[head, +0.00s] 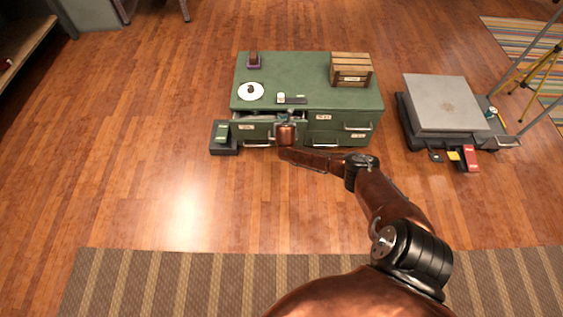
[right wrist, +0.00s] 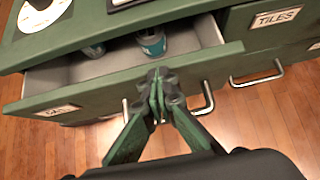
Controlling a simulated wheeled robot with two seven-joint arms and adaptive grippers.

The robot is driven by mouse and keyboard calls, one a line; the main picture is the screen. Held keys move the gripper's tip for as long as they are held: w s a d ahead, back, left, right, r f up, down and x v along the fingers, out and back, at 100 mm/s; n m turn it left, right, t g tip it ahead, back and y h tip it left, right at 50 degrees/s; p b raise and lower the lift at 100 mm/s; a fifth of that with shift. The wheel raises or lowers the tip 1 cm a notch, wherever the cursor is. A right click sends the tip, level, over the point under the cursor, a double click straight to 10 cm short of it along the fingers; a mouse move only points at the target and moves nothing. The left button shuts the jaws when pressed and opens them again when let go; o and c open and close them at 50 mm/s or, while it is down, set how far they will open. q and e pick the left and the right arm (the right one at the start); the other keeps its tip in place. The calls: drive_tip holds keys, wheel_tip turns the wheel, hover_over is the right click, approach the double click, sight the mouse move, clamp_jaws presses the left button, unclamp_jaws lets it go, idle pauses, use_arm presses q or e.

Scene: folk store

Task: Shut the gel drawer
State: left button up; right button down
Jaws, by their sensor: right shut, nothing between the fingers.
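The gel drawer (head: 252,132) is the upper left drawer of the green cabinet (head: 300,70). It stands partly open. In the right wrist view its green front (right wrist: 100,94) carries a small label, and its grey inside holds a dark teal cylinder (right wrist: 152,42) and another dark item. My right gripper (right wrist: 160,88) is shut and empty, with its fingertips at the top edge of the drawer front, right of its middle. Whether they touch it is unclear. In the head view my right gripper (head: 284,117) is largely hidden by its wrist. My left gripper is not in view.
A grey-topped platform (head: 445,100) stands to the right. The floor in front is clear.

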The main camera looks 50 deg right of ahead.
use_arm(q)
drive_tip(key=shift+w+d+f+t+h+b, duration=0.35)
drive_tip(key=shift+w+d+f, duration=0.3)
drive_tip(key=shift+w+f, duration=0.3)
use_arm(e)
drive_tip(key=shift+w+d+f, duration=0.1)
drive_tip(key=shift+w+d, duration=0.55)
drive_tip(key=shift+d, duration=0.25)
